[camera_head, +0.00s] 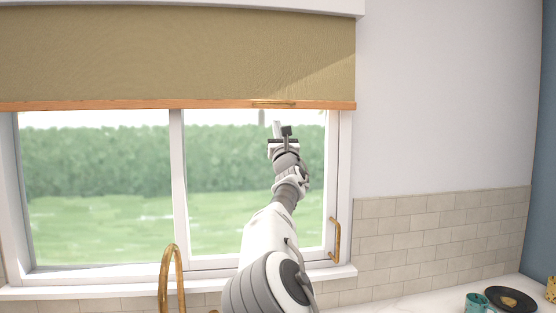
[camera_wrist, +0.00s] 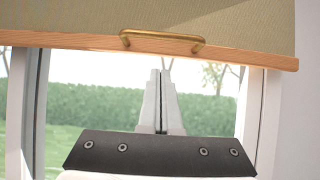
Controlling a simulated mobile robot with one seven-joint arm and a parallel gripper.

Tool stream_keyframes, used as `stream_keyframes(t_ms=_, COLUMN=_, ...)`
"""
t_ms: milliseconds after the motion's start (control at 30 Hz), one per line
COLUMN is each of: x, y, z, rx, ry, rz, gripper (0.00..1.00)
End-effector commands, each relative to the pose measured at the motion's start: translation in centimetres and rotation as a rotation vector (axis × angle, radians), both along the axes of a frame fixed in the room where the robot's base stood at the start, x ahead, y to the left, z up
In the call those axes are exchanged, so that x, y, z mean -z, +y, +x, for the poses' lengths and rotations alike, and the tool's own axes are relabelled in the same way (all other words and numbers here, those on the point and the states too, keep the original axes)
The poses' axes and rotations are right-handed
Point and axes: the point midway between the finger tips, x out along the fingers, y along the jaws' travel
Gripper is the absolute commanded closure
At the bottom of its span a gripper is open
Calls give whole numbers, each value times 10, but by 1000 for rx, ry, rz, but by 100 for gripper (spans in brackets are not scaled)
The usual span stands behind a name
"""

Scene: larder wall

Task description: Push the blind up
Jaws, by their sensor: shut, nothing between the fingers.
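The olive-tan blind (camera_head: 180,55) hangs over the upper part of the window, with a wooden bar (camera_head: 120,105) along its bottom edge. A brass handle (camera_head: 273,103) sits on that bar near its right end. The blind (camera_wrist: 240,22), its bar (camera_wrist: 70,40) and the handle (camera_wrist: 162,38) also show in the wrist view. My gripper (camera_head: 277,126) is just below the handle in the head view. In the wrist view my gripper (camera_wrist: 160,75) is shut and empty, its fingertips pointing up below the handle, with a gap of bar and window visible between them.
The window (camera_head: 100,190) behind has white frames and a brass latch handle (camera_head: 335,240) at right. A brass tap (camera_head: 172,275) stands in front of it. A teal mug (camera_head: 477,302) and a dark plate (camera_head: 510,299) are on the counter at lower right. The wall right of the blind is bare.

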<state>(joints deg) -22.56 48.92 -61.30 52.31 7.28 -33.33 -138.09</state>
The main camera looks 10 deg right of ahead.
Motion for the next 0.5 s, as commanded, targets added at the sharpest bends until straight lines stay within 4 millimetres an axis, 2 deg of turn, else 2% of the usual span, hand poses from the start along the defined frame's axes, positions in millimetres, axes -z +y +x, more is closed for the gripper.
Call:
stream_keyframes(t_ms=33, x=7, y=2, z=-7, rx=-2, ry=-1, rz=3, gripper=100)
stream_keyframes(t_ms=500, x=42, y=2, z=-62, rx=-3, ry=0, rz=4, gripper=100)
